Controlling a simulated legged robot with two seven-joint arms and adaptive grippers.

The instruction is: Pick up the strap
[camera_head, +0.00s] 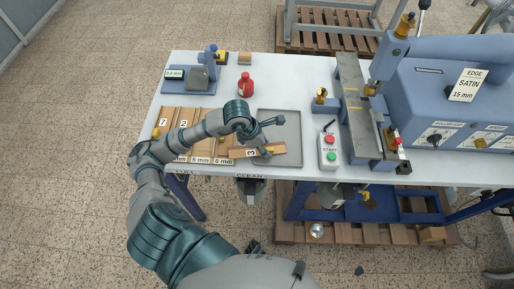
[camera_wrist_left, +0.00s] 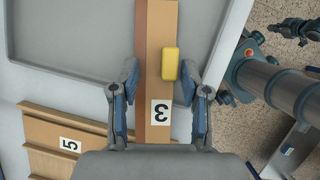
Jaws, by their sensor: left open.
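The strap, a brown strip labelled 3, lies at the front of a shallow grey tray (camera_head: 284,123); the strap shows in the head view (camera_head: 278,148) and the left wrist view (camera_wrist_left: 155,30). A yellow block (camera_wrist_left: 170,64) sits on it. My left gripper (camera_head: 266,138) is over the strap; in the left wrist view it (camera_wrist_left: 159,75) is open, one finger on each side of the strap and yellow block. Whether the fingers touch it I cannot tell. A dark jointed part (camera_wrist_left: 300,30), possibly my right gripper, shows at the wrist view's edge; its state is unclear.
Several brown boards (camera_head: 168,124) with number labels lie left of the tray on the white table (camera_head: 302,72). A red container (camera_head: 245,86) stands behind the tray.

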